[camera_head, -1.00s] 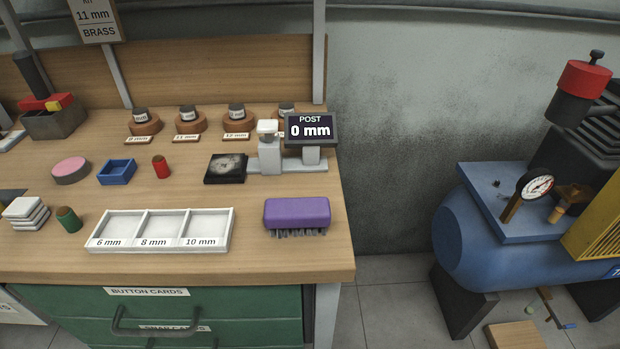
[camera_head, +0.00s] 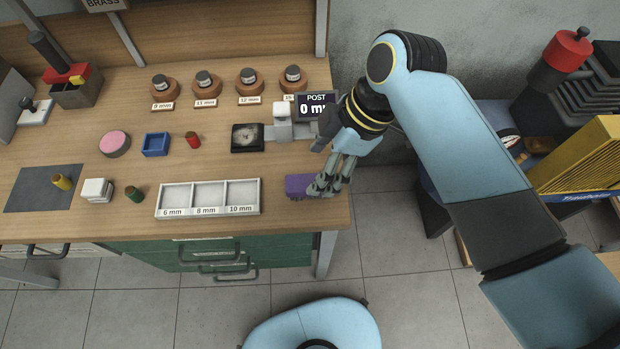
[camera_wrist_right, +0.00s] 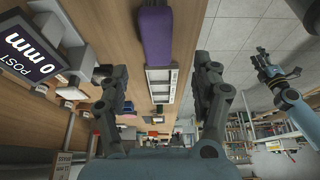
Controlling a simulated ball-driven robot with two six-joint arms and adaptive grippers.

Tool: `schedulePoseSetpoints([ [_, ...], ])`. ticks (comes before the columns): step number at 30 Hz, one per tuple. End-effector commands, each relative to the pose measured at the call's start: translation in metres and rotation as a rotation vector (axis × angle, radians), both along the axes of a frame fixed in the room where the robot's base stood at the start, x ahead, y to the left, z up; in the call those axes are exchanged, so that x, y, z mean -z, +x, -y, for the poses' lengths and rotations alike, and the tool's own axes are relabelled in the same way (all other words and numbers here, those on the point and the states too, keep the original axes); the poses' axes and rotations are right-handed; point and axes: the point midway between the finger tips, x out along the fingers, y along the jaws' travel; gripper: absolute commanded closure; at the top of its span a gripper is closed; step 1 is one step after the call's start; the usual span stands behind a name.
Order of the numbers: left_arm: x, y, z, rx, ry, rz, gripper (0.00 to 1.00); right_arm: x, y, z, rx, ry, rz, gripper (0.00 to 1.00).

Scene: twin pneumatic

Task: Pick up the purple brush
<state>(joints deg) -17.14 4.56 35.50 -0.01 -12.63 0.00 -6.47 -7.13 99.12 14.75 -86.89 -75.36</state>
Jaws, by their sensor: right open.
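The purple brush (camera_head: 297,186) lies on the workbench near its front right corner, right of the white three-part tray. My right gripper (camera_head: 322,188) is over the brush from the right and hides part of it in the head view. In the right wrist view the brush (camera_wrist_right: 157,35) shows beyond the spread fingers of my right gripper (camera_wrist_right: 160,66). The gripper is open, with nothing held between its fingers. My left gripper (camera_wrist_right: 272,68) appears only in the right wrist view, at the right, small; its jaw state is unclear.
The white tray (camera_head: 208,212) lies left of the brush. The POST display (camera_head: 312,104) and a black pad (camera_head: 247,138) stand behind. The bench's right edge is close to the brush. A yellow-guarded compressor (camera_head: 580,155) stands right of the bench.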

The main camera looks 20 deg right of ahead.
Motion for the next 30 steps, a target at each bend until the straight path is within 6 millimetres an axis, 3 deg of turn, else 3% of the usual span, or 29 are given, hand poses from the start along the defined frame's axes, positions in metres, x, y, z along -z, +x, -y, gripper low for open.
schedulePoseSetpoints([
  [18, -0.007, 0.001, 0.000, 0.000, 0.000, 0.003, 0.60, 0.069, 0.009, -0.018, 0.003, -0.001, 0.001, 0.35],
  [26, -0.007, 0.001, 0.000, 0.000, 0.000, 0.001, 0.60, 0.072, 0.009, -0.019, 0.003, -0.002, 0.002, 0.35],
  [30, -0.007, 0.000, 0.000, 0.000, 0.000, 0.000, 0.60, 0.072, 0.009, -0.019, 0.004, -0.001, 0.001, 0.52],
])
